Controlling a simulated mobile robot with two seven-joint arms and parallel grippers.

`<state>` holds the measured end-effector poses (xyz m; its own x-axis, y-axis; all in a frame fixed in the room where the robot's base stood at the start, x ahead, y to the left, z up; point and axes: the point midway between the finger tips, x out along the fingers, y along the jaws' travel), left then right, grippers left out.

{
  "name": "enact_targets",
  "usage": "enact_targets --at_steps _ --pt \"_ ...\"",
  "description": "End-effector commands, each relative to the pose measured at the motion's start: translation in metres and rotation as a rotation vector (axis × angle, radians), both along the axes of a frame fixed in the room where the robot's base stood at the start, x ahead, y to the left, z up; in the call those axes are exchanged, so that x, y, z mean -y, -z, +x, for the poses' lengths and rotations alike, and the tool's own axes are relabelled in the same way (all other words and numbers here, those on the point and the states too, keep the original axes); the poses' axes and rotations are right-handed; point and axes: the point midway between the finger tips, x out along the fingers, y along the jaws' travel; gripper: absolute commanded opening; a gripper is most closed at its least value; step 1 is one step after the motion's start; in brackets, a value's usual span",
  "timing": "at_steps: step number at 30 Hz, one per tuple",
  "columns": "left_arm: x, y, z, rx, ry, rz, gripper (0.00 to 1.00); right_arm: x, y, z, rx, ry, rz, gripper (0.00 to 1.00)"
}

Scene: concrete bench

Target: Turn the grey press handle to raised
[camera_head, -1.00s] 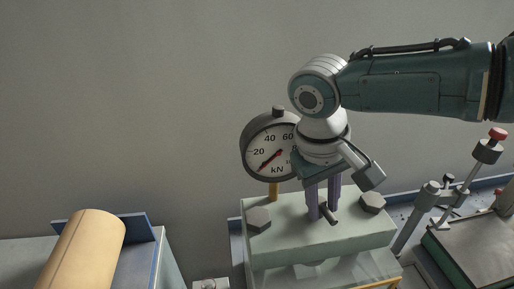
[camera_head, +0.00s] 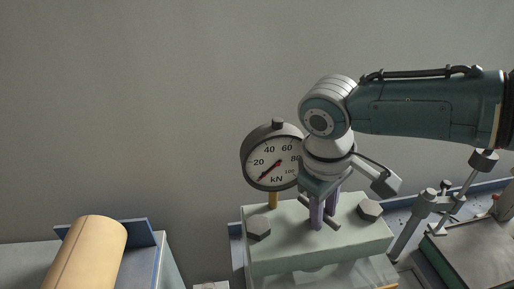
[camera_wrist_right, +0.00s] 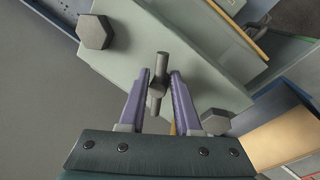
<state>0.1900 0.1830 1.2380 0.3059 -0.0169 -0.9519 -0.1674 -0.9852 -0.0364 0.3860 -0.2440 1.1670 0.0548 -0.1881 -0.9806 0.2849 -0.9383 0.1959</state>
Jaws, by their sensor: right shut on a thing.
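The grey press handle (camera_wrist_right: 157,84) is a short bar with a thicker middle, above the pale green top plate of the press (camera_wrist_right: 205,65). In the head view the handle (camera_head: 333,222) shows partly, its middle hidden by the fingers. My right gripper (camera_head: 323,222) points down over the plate, its purple fingers on either side of the handle. In the right wrist view the gripper (camera_wrist_right: 160,78) has the bar's thick middle between its fingertips. My left gripper is not in view.
A round kN gauge (camera_head: 272,160) stands close behind my right gripper. Hex bolts (camera_head: 258,228) (camera_head: 370,209) stick up from the plate. A jointed clamp stand (camera_head: 426,205) is at the right. A tan cylinder (camera_head: 88,252) lies at the left by a blue plate.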

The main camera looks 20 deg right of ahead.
Motion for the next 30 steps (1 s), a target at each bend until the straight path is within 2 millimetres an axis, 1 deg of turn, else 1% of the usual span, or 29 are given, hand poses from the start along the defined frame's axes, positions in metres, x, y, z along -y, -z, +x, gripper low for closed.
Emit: enact_targets --at_steps 3,13,24,30 --pt "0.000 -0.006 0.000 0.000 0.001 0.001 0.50 0.001 -0.001 0.000 0.004 -0.111 0.001 0.00" --pt "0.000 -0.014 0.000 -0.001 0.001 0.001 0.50 0.005 0.000 0.001 0.004 -0.425 0.001 0.00" --pt "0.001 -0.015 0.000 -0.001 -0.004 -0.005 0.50 0.009 0.001 0.004 0.005 -0.761 0.001 0.00" --pt "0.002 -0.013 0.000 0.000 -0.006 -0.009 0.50 0.009 0.002 0.005 0.005 -0.904 0.002 0.00"
